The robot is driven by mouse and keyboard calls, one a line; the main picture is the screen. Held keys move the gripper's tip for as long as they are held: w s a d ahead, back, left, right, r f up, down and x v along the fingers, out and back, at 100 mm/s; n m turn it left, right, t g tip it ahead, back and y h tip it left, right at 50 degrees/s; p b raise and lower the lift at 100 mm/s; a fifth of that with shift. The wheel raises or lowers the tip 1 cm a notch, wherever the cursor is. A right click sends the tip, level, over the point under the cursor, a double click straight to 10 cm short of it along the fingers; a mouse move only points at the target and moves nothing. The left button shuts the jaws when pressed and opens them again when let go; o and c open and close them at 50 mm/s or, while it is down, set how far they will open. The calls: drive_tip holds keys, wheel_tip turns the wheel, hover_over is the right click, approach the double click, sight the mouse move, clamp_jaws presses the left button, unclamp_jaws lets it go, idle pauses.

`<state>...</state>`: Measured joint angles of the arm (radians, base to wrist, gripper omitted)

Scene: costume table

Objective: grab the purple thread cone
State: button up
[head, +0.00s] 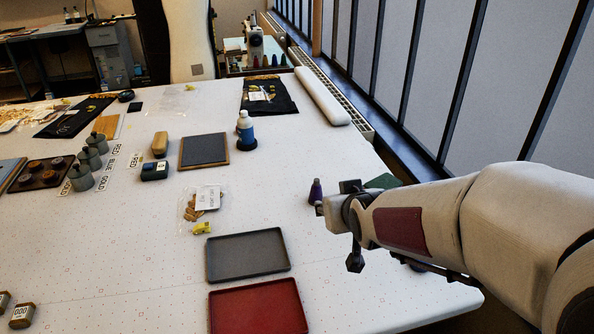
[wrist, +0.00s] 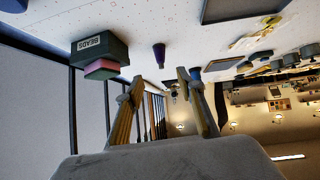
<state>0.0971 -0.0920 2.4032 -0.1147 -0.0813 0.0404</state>
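The purple thread cone (head: 316,190) stands upright on the white table, just left of my gripper (head: 335,205) in the head view. In the wrist view, which looks upside down, the purple thread cone (wrist: 159,53) shows beyond the fingertips, roughly between their lines. My gripper (wrist: 160,80) is open there, its two fingers spread with nothing between them. The cone appears apart from both fingers. In the head view my arm comes in from the right and hides part of the table behind it.
A dark green box (wrist: 101,45) labelled BEADS, with a pink block (wrist: 102,69) against it, is near the cone. A grey tray (head: 247,272) and a red tray (head: 257,320) lie to the left. A blue-and-white bottle (head: 245,128) stands farther back. Table around the cone's left side is clear.

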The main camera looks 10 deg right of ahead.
sight(318, 183)
drive_tip(key=w+f+t, duration=0.1)
drive_tip(key=w+f, duration=0.1)
drive_tip(key=w, duration=0.2)
drive_tip(key=w+d+f+t, duration=0.1)
drive_tip(key=w+f, duration=0.2)
drive_tip(key=w, duration=0.1)
drive_tip(key=w+d+f+t, duration=0.1)
drive_tip(key=w+f, duration=0.1)
drive_tip(key=w, duration=0.2)
drive_tip(key=shift+f+t+y, duration=0.3)
drive_tip(key=shift+y, duration=0.1)
drive_tip(key=shift+w+f+t, duration=0.3)
drive_tip(key=shift+w+f, duration=0.15)
drive_tip(key=shift+x, duration=1.3)
drive_tip(key=shift+w, duration=1.55)
drive_tip(key=shift+x, duration=1.15)
